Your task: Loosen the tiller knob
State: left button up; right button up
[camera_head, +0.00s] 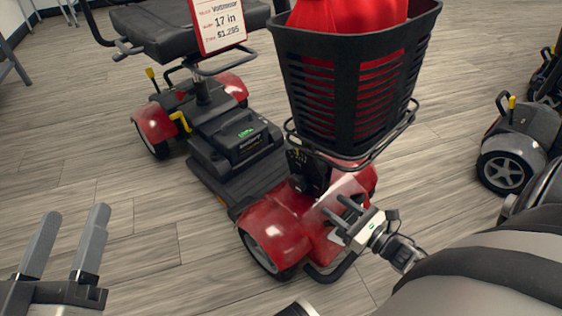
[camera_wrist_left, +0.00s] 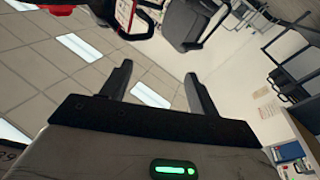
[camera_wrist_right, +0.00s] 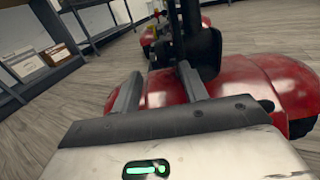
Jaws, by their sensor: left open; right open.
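A red scooter (camera_head: 285,215) stands with a black basket (camera_head: 345,110) on its front. Its black tiller base (camera_head: 310,172) rises from the front cover below the basket, with a small yellow mark on it. I cannot clearly make out the tiller knob. My right gripper (camera_head: 340,208) is open and empty over the red front cover. In the right wrist view its fingers (camera_wrist_right: 160,72) point towards the black tiller column (camera_wrist_right: 190,25) and a dark part (camera_wrist_right: 206,50) beside it. My left gripper (camera_head: 72,232) is open and empty over bare floor, left of the scooter.
A price sign (camera_head: 217,25) hangs by the scooter's black seat (camera_head: 175,28). A red bag-like thing (camera_head: 350,14) fills the basket. Another grey scooter (camera_head: 520,135) stands at right. Shelves with boxes (camera_wrist_right: 45,60) show in the right wrist view.

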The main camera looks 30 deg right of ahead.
aim_at(299, 179)
jog(key=w+a+b, duration=0.1)
jog(key=w, duration=0.3)
jog(key=w+b, duration=0.1)
jog(key=w, duration=0.4)
jog(key=w+a+b, duration=0.1)
jog(key=w+b, duration=0.1)
jog(key=w, duration=0.3)
jog(key=shift+w+a, duration=0.1)
jog(key=shift+a, duration=0.25)
jog(key=shift+w+a, duration=0.1)
jog(key=shift+w, duration=0.35)
pick_arm(q)
notch_tip(299, 179, up, 7)
jog(key=s+m+t+h, duration=0.2)
jog(key=m+h, duration=0.4)
jog(key=m, duration=0.2)
jog(key=shift+r+m, duration=0.2)
jog(key=shift+m, duration=0.2)
pick_arm(e)
grip_shut()
pick_arm(q)
jog(key=shift+w+r, duration=0.1)
pick_arm(e)
jog(key=shift+r, duration=0.1)
